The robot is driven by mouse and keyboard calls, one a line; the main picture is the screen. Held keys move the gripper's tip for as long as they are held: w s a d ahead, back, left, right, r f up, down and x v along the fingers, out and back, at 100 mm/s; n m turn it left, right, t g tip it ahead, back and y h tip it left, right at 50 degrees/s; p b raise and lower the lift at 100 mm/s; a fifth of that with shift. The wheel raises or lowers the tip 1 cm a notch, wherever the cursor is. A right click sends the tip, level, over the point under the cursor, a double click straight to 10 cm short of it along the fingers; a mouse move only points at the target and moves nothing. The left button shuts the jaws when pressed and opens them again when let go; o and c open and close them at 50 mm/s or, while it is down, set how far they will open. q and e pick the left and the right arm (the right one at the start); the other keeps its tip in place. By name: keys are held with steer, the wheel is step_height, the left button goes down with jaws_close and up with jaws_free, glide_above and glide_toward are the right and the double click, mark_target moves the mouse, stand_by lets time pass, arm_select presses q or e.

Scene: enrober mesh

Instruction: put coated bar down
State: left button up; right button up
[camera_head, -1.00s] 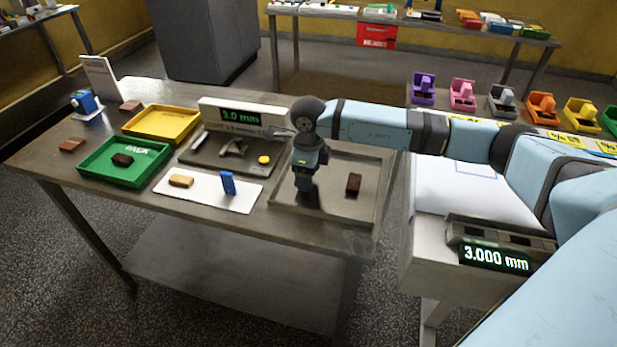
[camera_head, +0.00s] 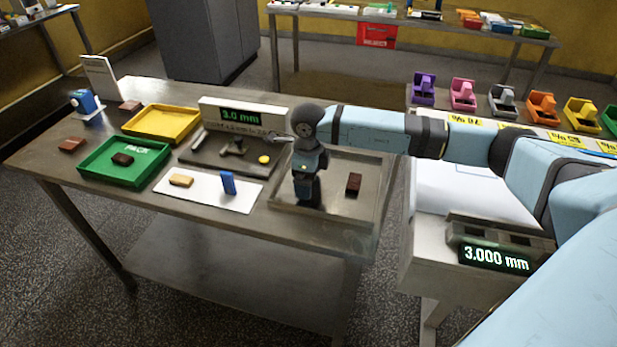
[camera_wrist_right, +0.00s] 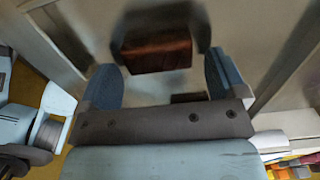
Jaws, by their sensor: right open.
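A dark brown coated bar (camera_wrist_right: 155,50) lies between the dark fingertips of my right gripper (camera_wrist_right: 160,30) in the right wrist view. The fingers are open, one on either side of the bar. In the head view my right gripper (camera_head: 307,198) points down over the left part of the grey metal tray (camera_head: 365,225), and it hides that bar. A second dark brown bar (camera_head: 354,184) lies in the tray to the right of the gripper. My left gripper is not in view.
Left of the tray are a white mat (camera_head: 205,196) with a tan bar and blue block, a gauge with a 3.0 mm display (camera_head: 240,116), a green PACK tray (camera_head: 118,170) and a yellow tray (camera_head: 160,122). A white stand reading 3.000 mm (camera_head: 495,258) is at right.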

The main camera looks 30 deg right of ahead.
step_height(320, 180, up, 12)
stand_by(0.4)
steer(key=shift+f, duration=0.1)
stand_by(0.3)
